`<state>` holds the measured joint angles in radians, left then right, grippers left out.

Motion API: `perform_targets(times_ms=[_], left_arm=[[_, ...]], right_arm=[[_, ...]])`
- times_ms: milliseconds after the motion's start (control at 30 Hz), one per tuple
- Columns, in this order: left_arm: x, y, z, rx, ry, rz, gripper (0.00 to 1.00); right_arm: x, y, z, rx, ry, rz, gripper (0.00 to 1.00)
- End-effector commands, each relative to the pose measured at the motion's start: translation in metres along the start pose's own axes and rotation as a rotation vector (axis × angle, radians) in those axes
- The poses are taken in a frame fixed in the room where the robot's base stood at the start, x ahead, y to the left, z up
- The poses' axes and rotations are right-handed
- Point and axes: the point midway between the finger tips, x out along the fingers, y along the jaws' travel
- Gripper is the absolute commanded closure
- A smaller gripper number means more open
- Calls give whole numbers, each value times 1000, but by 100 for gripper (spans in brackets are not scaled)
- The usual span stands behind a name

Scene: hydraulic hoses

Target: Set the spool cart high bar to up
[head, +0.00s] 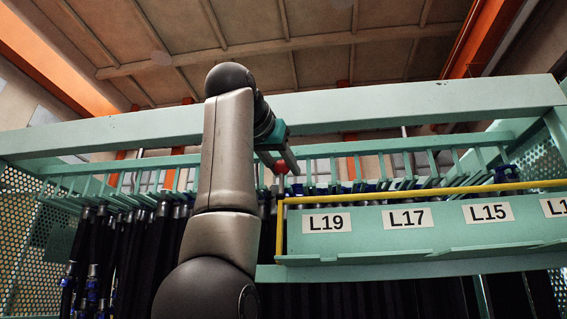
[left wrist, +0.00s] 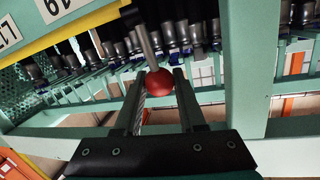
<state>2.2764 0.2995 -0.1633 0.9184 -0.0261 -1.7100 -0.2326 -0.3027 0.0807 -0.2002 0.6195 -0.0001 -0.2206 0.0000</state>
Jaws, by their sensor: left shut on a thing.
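The spool cart's high bar is the yellow bar (head: 430,191) running across the upper edge of the label panel, with a yellow upright at its left end. A red ball knob (head: 283,169) shows just above that left corner. In the left wrist view the red knob (left wrist: 160,86) sits at the end of a metal rod. My left gripper (head: 287,163) reaches over from the left and is shut on the red knob. Its two fingers (left wrist: 160,78) lie on either side of the knob in the wrist view. My right gripper is not in view.
A pale green panel (head: 400,230) carries labels L19, L17 and L15. Black hoses (head: 120,250) hang from a slotted green rack behind. A thick green beam (head: 400,103) crosses above, close to my left arm. Perforated side panels (head: 25,210) stand at the sides.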

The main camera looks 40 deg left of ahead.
Motion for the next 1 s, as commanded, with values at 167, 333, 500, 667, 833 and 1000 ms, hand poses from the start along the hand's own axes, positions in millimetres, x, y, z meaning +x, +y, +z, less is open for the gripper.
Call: perform_targets(times_ms=[167,333,500,667,833,1000], left_arm=[[5,0,8,-1,-28,0,100],[4,0,6,-1,-23,1,45],[2,0,4,0,-16,1,31],[2,0,3,0,-13,2,31],[-7,1,3,0,-10,2,31],[-39,1,4,0,-6,2,31]], right_arm=[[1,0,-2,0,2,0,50],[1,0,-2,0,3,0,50],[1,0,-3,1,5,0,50],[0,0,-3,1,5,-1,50],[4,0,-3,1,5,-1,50],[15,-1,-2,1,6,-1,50]])
